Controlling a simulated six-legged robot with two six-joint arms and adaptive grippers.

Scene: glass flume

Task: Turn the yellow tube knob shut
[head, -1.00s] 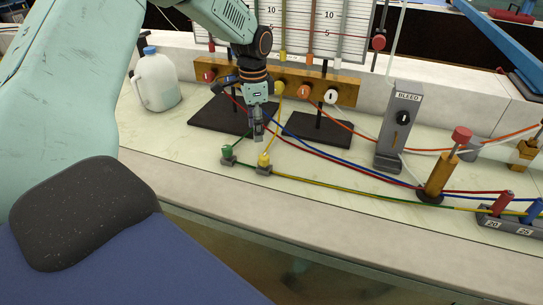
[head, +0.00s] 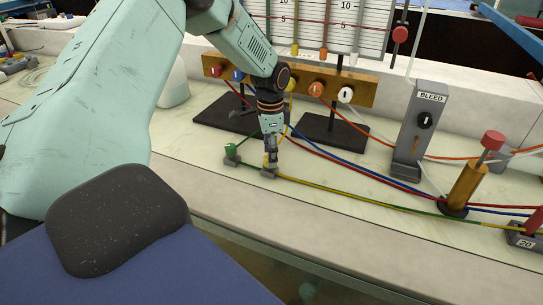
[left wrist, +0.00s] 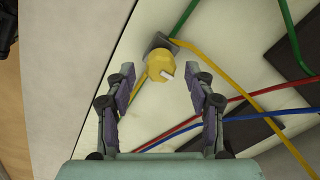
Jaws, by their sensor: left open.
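The yellow tube knob (head: 266,162) stands on a small grey clamp block on the pale bench, mostly hidden behind my left gripper (head: 272,156) in the head view. In the left wrist view the yellow knob (left wrist: 158,67), with a pale mark on one side, lies ahead between the two open fingertips of my left gripper (left wrist: 164,78). Both fingers look apart from it; how deep it sits between them is hard to tell. A yellow tube (left wrist: 208,62) runs out from its grey block (left wrist: 155,41). My right gripper is not in view.
A green knob (head: 231,151) stands close on the left. Red and blue tubes (head: 335,158) run behind. A brass manifold (head: 360,92) with coloured knobs, a grey BLEED box (head: 420,130) and a brass post (head: 465,187) stand around. The bench front (head: 330,215) is clear.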

